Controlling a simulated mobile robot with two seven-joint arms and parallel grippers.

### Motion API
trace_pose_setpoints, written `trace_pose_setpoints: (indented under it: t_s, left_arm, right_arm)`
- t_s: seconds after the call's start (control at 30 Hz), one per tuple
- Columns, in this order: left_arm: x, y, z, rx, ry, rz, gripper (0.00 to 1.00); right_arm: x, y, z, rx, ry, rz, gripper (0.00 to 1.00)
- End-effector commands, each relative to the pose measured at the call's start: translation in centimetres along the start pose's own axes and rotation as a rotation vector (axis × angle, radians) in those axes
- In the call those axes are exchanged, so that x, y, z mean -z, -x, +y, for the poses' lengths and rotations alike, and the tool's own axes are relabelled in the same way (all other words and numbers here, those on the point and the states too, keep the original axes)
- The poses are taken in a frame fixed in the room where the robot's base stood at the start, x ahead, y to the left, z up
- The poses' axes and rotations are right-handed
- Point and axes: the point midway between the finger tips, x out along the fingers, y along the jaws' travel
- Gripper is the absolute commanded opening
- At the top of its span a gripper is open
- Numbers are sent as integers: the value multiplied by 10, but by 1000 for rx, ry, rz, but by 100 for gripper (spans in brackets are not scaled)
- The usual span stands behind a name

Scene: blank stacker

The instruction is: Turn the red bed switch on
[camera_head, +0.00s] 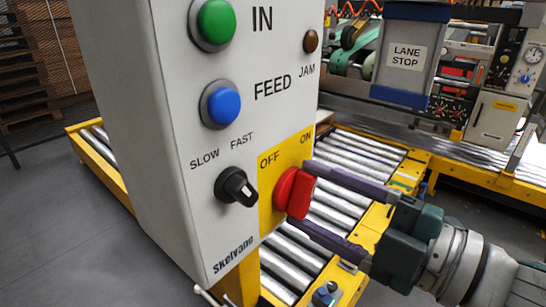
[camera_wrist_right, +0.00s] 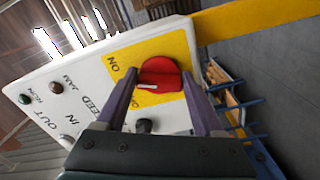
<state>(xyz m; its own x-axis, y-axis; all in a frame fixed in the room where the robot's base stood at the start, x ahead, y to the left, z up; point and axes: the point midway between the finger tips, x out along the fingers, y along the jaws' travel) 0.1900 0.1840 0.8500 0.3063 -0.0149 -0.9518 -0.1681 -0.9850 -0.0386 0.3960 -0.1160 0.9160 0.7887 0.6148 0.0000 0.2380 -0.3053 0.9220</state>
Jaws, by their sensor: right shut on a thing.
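The red bed switch (camera_head: 294,193) is a round knob with a raised grip, on a yellow patch low on the white control panel (camera_head: 232,146). OFF is printed above left of it and ON above right. My right gripper (camera_head: 301,194) comes from the right and is shut on the knob, one finger above and one below. In the right wrist view the red knob (camera_wrist_right: 160,75) sits between the two fingers, with a white mark on its face. I cannot tell for certain which label the mark points at. My left gripper is not in view.
A black SLOW/FAST selector (camera_head: 237,187) sits close left of the red switch. Blue (camera_head: 221,105) and green (camera_head: 213,22) buttons are above, with a small brown lamp (camera_head: 310,41). A roller conveyor (camera_head: 350,165) with yellow rails runs behind the panel.

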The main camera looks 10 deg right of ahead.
Motion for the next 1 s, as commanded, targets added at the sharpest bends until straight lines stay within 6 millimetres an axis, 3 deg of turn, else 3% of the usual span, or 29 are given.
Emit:
trace_pose_setpoints:
  t_s: [0.5, 1.0]
  left_arm:
    - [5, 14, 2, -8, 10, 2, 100]
    - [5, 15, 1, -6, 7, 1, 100]
  right_arm:
    - [1, 0, -1, -1, -340, 1, 14]
    - [1, 0, -2, -1, -407, 2, 14]
